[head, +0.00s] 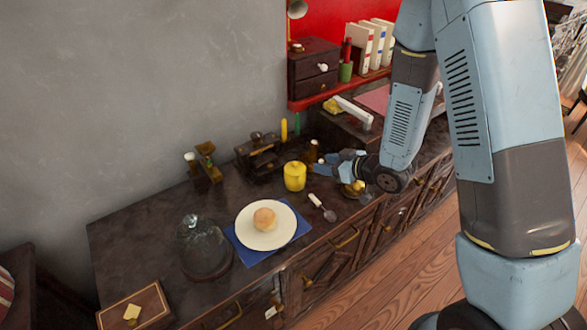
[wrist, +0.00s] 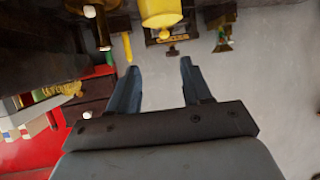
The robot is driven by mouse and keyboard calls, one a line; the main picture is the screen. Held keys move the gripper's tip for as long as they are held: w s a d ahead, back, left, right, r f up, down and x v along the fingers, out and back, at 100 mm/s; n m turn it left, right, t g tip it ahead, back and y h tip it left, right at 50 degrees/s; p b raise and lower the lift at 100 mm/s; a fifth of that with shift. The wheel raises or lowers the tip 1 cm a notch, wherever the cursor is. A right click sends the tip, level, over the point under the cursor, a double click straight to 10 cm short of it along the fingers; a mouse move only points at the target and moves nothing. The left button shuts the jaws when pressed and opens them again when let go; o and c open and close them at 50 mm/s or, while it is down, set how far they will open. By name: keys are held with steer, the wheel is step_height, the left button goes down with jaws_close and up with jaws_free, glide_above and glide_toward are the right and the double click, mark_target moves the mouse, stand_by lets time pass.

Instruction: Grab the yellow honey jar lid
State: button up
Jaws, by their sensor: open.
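The yellow honey jar (head: 294,180) stands upright on the dark wooden cabinet top, behind the white plate. Its yellow lid (head: 294,166) is on top of it. In the wrist view, which looks upside down, the yellow jar (wrist: 160,8) is at the top edge and cut off by it. My gripper (head: 324,164) is just right of the jar in the head view, apart from it. In the wrist view my gripper (wrist: 159,64) shows two spread fingers with nothing between them. The jar lies beyond the fingertips.
A white plate (head: 250,234) with a bun (head: 264,218) lies on a blue napkin, with a spoon (head: 323,207) nearby. A glass dome (head: 200,248) and a wooden box (head: 134,307) are at the left. A dark rack (head: 257,155) stands behind the jar, near the wall.

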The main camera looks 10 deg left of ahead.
mark_target(299, 168)
steer(key=shift+s+x, duration=0.2)
steer(key=shift+x, duration=2.75)
steer(key=shift+s+x, duration=0.15)
steer(key=shift+x, duration=2.8)
steer(key=shift+a, duration=0.1)
steer(key=shift+f, duration=0.1)
jaws_close()
